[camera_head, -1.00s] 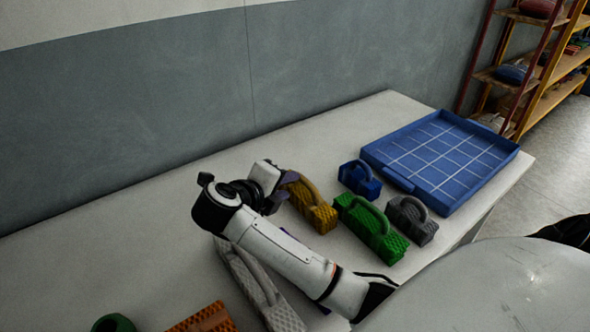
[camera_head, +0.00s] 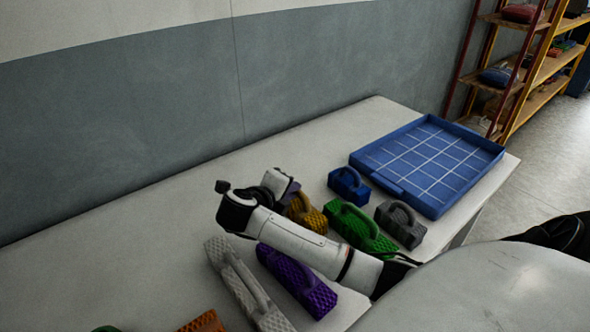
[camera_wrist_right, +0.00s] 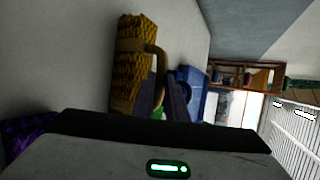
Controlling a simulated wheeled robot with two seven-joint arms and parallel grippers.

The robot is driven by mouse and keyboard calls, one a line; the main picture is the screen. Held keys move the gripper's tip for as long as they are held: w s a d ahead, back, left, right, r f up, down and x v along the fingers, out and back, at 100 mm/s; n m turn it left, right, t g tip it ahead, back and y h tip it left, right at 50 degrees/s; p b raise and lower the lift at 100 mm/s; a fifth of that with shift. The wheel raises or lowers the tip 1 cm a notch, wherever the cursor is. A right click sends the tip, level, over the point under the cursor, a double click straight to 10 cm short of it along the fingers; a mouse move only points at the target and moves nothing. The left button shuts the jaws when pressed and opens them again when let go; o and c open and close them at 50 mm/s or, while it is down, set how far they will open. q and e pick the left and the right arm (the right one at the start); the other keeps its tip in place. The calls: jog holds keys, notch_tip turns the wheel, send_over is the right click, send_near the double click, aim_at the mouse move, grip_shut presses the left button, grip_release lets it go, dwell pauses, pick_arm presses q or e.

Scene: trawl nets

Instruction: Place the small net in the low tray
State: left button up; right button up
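Several net bundles with handles lie on the table. The smallest-looking is a blue one (camera_head: 348,187), near the low blue tray (camera_head: 464,152) with a white grid, which is empty. A yellow net (camera_head: 309,216) lies to the left of the green net (camera_head: 360,226). My right gripper (camera_head: 293,190) is at the yellow net's handle, partly hiding it. My left gripper is out of view.
A grey net (camera_head: 400,226) lies right of the green one. Purple (camera_head: 297,281), white (camera_head: 247,287) and orange (camera_head: 205,322) nets lie nearer. A wall (camera_head: 120,130) stands behind the table (camera_head: 130,240); shelves (camera_head: 520,70) stand beyond its right end.

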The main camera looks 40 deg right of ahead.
grip_shut()
dwell(1.0)
